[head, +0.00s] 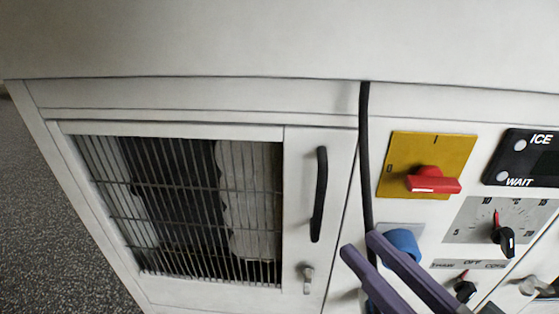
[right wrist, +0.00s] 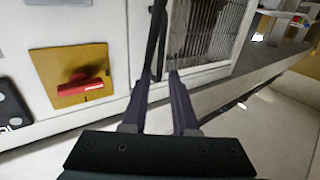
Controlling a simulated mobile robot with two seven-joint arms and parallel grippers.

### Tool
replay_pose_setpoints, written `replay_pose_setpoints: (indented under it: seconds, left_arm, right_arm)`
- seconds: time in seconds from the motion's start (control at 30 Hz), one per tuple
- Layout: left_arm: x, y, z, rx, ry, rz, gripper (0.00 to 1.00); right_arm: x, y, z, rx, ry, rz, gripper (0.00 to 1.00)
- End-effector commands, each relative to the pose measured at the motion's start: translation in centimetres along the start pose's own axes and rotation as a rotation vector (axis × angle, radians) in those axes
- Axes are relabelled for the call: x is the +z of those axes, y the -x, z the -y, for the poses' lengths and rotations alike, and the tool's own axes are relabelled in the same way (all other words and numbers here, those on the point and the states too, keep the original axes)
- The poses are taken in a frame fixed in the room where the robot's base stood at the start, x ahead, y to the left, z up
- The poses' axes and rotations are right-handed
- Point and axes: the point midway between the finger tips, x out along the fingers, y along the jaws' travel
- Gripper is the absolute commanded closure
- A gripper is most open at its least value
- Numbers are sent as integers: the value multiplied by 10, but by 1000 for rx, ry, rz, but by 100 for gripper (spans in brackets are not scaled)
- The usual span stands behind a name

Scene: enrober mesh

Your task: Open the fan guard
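The fan guard (head: 305,140) is a white framed door with a dark wire grille, on the left of the machine front in the head view. It looks shut. Its black upright handle (head: 319,195) is on the right side of the frame, above a small metal latch knob (head: 307,279). My right gripper (head: 358,244) is open, its two purple fingers apart, to the right of and below the handle. In the right wrist view, the fingers (right wrist: 159,74) point at a dark upright strip; I cannot tell whether it lies between them. My left gripper is not in view.
A black cable (head: 365,150) runs down between the guard and the controls. To its right are a yellow plate (head: 455,148) with a red switch (head: 433,181), a blue knob (head: 403,243) partly behind my fingers, and a dial (head: 503,233). Dark speckled floor (head: 50,210) lies left.

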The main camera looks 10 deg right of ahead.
Motion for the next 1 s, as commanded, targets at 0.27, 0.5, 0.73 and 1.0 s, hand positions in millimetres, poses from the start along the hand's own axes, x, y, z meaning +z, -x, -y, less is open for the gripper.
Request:
replay_pose_setpoints:
  seconds: [0.27,0.5,0.73,1.0]
  left_arm:
    - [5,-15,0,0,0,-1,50]
    - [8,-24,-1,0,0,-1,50]
    - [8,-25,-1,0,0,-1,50]
    - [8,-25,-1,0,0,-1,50]
  right_arm:
    - [0,-52,0,1,0,-5,73]
    - [0,-85,0,1,-1,-1,73]
    - [-1,-92,0,0,0,2,73]
    - [-1,-91,0,0,0,2,87]
